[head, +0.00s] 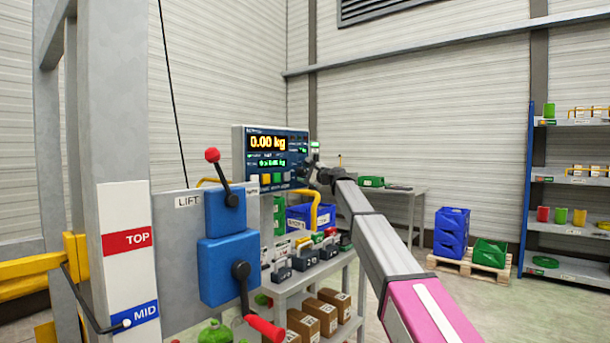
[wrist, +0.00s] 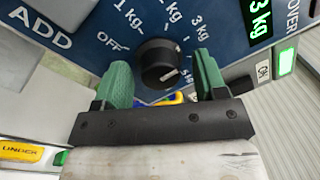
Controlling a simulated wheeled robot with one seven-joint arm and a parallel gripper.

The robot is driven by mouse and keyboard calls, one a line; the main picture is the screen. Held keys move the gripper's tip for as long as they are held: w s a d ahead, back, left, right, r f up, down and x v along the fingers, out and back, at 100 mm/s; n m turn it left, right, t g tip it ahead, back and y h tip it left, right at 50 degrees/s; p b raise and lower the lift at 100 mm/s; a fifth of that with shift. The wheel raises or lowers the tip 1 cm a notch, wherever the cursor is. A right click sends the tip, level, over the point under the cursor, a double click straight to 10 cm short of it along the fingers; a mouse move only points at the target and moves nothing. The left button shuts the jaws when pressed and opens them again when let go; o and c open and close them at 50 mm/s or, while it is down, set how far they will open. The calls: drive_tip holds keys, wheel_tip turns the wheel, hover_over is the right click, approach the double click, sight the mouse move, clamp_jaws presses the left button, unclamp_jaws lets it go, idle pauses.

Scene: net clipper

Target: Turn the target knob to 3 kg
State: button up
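The target knob (wrist: 153,60) is a round black dial on a dark blue panel (wrist: 85,62). Its white mark faces the lower right, towards a label that looks like 5 kg. Labels OFF, 1 kg, 2 kg and 3 kg run around its left and top. My gripper (wrist: 162,72) is open, with green fingers on either side of the knob and gaps showing. I cannot tell the depth between fingertips and knob. In the head view the scale box (head: 238,150) reads 0.00 kg in orange; my gripper (head: 318,176) is at its right end, small and unclear.
A blue lever box (head: 220,268) with red-knobbed levers stands at front left. Weights (head: 283,272) sit on a cart below the scale box, with cartons (head: 304,322) beneath.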

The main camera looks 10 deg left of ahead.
drive_tip(key=v, duration=1)
drive_tip(key=shift+d, duration=0.4)
drive_tip(key=shift+s, duration=0.15)
